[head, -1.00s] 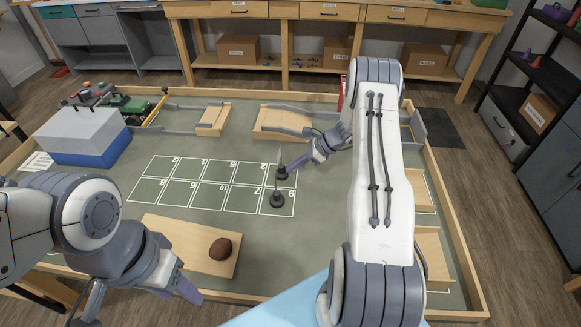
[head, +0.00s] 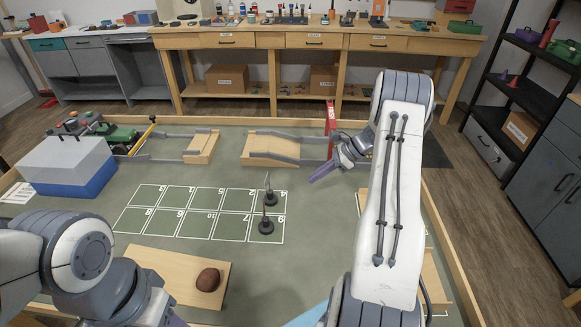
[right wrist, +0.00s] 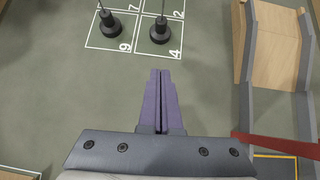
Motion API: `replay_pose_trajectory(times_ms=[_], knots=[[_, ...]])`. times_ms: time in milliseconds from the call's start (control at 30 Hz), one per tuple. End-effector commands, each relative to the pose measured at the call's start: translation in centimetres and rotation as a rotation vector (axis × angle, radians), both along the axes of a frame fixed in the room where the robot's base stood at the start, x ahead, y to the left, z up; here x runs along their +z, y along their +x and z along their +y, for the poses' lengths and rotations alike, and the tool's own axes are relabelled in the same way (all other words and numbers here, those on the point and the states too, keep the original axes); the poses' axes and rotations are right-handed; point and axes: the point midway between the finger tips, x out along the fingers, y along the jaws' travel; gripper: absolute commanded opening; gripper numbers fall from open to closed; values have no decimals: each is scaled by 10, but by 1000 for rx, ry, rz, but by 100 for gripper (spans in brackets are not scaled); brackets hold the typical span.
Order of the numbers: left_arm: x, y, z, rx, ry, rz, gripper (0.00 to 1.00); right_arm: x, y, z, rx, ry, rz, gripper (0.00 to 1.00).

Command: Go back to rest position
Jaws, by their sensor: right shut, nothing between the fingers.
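My right gripper (head: 312,180) is shut and empty, held above the green mat to the right of the numbered grid. In the right wrist view its purple fingers (right wrist: 160,75) lie together with nothing between them. One black-based marker with a thin upright rod (head: 270,197) stands in square 4. Another such marker (head: 266,226) stands in square 9. Both also show in the right wrist view, apart from the fingers. My left arm enters at the lower left, and its gripper is mostly cut off at the bottom edge, so its jaws cannot be read.
A wooden board (head: 165,262) with a brown rock (head: 208,280) lies at the front. A blue and white box (head: 75,170) and a green crawler (head: 110,134) stand at the left. Wooden ramps (head: 270,146) and a red post (head: 331,125) are at the back. A wooden rim encloses the mat.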

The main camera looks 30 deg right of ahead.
Motion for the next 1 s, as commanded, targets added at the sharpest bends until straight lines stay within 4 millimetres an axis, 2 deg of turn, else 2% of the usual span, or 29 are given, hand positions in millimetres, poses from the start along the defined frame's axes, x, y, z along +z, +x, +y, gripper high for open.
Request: replay_pose_trajectory(times_ms=[167,267,367,467,500,567,600,667,700,767,800,900,1000], knots=[[0,0,0,0,0,0,50,2,-1,-2,-1,-1,0,0],[1,0,0,0,0,0,50,8,2,10,39,-16,-6,0],[2,0,0,0,0,0,50,26,7,46,166,-66,-23,0],[4,0,0,0,0,0,50,53,7,108,388,-150,-60,0],[5,0,0,0,0,0,50,65,3,136,495,-188,-80,0],[6,0,0,0,0,0,50,83,-10,178,664,-247,-117,0],[7,0,0,0,0,0,50,94,-20,205,779,-285,-145,0],[9,0,0,0,0,0,50,109,-41,243,958,-341,-196,0],[9,0,0,0,0,0,50,119,-57,267,1081,-378,-233,0],[11,0,0,0,0,0,50,133,-84,298,1264,-431,-296,0],[12,0,0,0,0,0,50,140,-105,315,1387,-462,-340,0],[14,0,0,0,0,0,50,156,-157,349,1689,-538,-465,0],[16,0,0,0,0,0,50,165,-208,366,1973,-599,-602,0]])
